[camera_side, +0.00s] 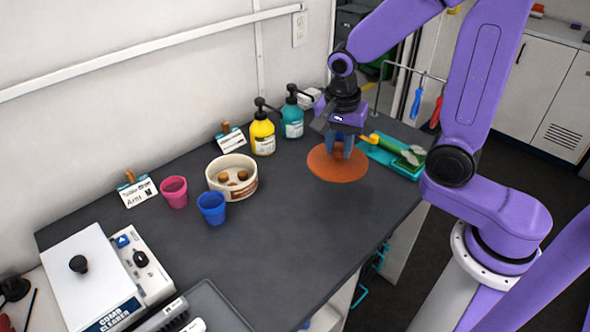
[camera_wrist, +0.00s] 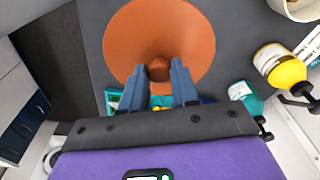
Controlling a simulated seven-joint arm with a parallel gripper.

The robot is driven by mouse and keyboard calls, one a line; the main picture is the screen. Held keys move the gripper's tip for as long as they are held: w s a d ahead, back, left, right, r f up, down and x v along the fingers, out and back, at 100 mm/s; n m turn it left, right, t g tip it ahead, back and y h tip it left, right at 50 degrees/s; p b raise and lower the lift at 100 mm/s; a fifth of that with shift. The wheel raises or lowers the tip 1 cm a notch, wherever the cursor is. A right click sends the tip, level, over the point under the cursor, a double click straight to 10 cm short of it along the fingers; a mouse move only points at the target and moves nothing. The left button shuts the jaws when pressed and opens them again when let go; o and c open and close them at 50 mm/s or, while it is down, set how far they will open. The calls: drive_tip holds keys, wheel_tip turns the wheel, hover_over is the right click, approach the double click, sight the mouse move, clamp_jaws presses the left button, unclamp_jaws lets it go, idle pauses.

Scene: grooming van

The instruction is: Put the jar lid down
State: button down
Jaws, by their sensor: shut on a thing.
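The jar lid (camera_side: 335,173) is a round orange-brown disc on or just above the dark counter, right of the middle in the side view. In the wrist view the lid (camera_wrist: 190,30) fills the top middle, with a small brown knob (camera_wrist: 159,69) at its centre. My gripper (camera_side: 338,153) is over the lid, pointing down, its blue fingers on either side of the knob. In the wrist view the gripper (camera_wrist: 158,76) is shut on that knob. I cannot tell whether the lid's underside touches the counter.
A teal tray (camera_side: 405,168) with tools lies close right of the lid. Teal (camera_side: 292,120) and yellow (camera_side: 262,137) pump bottles stand behind it. A cream bowl (camera_side: 247,190) holding brown balls, a pink cup (camera_side: 174,192) and a blue cup (camera_side: 212,208) stand left. The front middle of the counter (camera_side: 285,245) is clear.

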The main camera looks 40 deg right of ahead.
drive_tip(key=w+f, duration=0.2)
drive_tip(key=w, duration=0.2)
drive_tip(key=w+f, duration=0.3)
drive_tip(key=w, duration=0.1)
drive_tip(key=w+a+f, duration=0.1)
drive_tip(key=w+f, duration=0.2)
drive_tip(key=shift+w+f, duration=0.25)
drive_tip(key=shift+w, duration=0.15)
drive_tip(key=shift+w+f, duration=0.15)
drive_tip(key=shift+f, duration=0.8)
drive_tip(key=shift+w+f, duration=0.15)
drive_tip(key=shift+f, duration=0.75)
drive_tip(key=shift+f, duration=0.1)
drive_tip(key=c, duration=0.8)
unclamp_jaws()
drive_tip(key=shift+c, duration=0.2)
